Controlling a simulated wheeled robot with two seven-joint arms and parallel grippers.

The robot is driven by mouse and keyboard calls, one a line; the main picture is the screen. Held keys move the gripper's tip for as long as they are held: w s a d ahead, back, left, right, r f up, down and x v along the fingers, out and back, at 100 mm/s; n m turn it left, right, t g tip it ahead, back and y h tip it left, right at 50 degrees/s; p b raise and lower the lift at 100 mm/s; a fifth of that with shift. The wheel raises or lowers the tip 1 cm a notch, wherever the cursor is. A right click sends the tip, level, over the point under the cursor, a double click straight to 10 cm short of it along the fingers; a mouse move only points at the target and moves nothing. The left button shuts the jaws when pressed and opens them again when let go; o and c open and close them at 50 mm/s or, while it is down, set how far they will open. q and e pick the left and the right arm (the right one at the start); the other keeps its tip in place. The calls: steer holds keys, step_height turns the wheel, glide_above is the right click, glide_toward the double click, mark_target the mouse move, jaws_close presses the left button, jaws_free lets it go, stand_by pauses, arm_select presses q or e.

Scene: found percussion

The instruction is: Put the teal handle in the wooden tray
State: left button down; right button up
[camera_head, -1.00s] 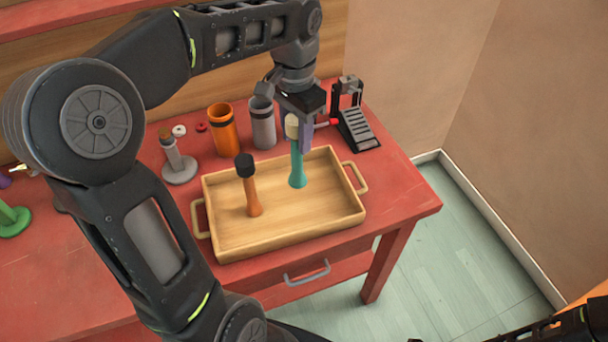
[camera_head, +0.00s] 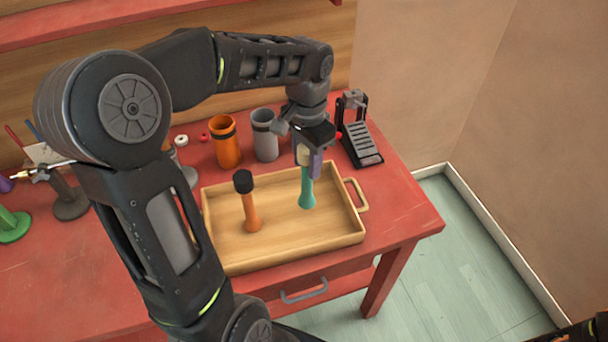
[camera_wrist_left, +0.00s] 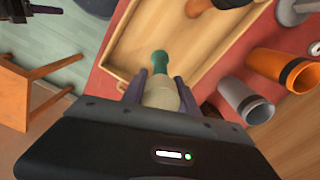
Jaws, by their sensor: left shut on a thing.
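The teal handle (camera_head: 307,190) is upright over the right part of the wooden tray (camera_head: 290,259), its flared teal end down and its cream end up. My left gripper (camera_head: 308,160) is shut on its cream upper part. In the left wrist view the handle (camera_wrist_left: 161,75) sits between the two fingers (camera_wrist_left: 160,92), with the tray (camera_wrist_left: 118,60) beyond it. I cannot tell whether its lower end touches the tray floor. An orange handle with a black top (camera_head: 251,212) stands upright in the tray's left half. My right gripper is not clearly in view.
An orange cup (camera_head: 225,143) and a grey cup (camera_head: 264,137) stand behind the tray. A black stand with a slotted ramp (camera_head: 361,140) is at the back right. A green base (camera_head: 12,225) is at far left. The tray floor between the two handles is bare.

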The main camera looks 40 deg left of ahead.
mark_target(307, 174)
arm_select(q)
steer(key=shift+f, duration=0.2)
steer(key=shift+f, duration=1.8)
steer(key=shift+f, duration=0.2)
steer(key=c, duration=0.9)
jaws_free()
steer(key=shift+c, duration=0.2)
steer(key=shift+r, duration=0.1)
step_height(307, 174, up, 12)
steer(key=shift+r+b, duration=0.1)
steer(key=shift+b, duration=0.2)
